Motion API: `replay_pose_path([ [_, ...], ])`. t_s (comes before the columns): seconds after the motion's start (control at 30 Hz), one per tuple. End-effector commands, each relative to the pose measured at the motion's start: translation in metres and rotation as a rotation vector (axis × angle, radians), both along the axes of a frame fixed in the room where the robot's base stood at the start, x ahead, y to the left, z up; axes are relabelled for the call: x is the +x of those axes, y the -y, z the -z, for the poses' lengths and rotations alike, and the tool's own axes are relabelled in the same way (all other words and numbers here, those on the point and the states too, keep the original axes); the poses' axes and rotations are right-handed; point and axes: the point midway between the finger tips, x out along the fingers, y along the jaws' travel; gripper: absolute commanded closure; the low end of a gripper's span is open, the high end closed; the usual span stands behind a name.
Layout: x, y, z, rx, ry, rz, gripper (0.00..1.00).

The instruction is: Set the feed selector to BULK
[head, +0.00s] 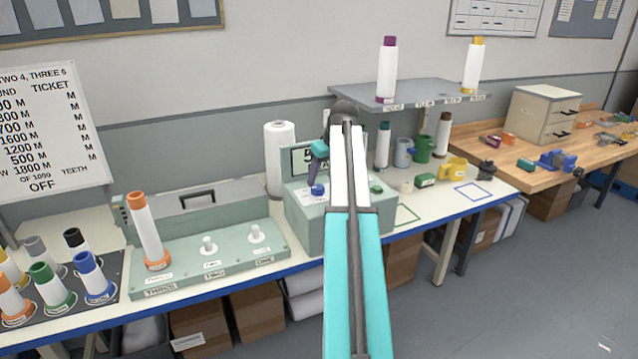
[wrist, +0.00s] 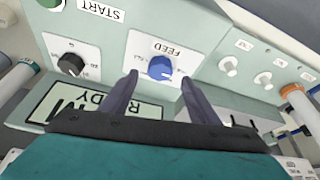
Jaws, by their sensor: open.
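The feed selector is a blue knob (wrist: 160,68) on a white plate marked FEED, upside down in the wrist view. It sits on the pale green control box (head: 350,228), and the blue knob (head: 317,190) also shows in the head view. The small position labels and the pointer direction are too small to read. My gripper (wrist: 159,79) is open, with one dark finger on each side of the knob. I cannot tell whether either finger touches it. In the head view my gripper (head: 314,180) reaches down from above; my arm hides part of the box.
A second, black knob (wrist: 71,64) and a green START button (head: 376,188) share the panel. A display (wrist: 92,108) reading READY stands behind. A white roll (head: 281,160) is behind the box. A pegged base (head: 210,262) with an orange-ended spool (head: 147,230) stands left.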

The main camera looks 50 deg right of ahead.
Motion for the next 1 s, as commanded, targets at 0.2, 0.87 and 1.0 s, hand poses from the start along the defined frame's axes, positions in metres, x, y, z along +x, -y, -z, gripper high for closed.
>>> replay_pose_path([
  [0.2, 0.009, 0.001, 0.023, 0.001, -0.002, 0.0, 0.45],
  [0.87, 0.019, 0.002, 0.044, -0.001, 0.0, -0.002, 0.46],
  [1.0, 0.019, 0.002, 0.044, 0.0, 0.0, -0.002, 0.7],
])
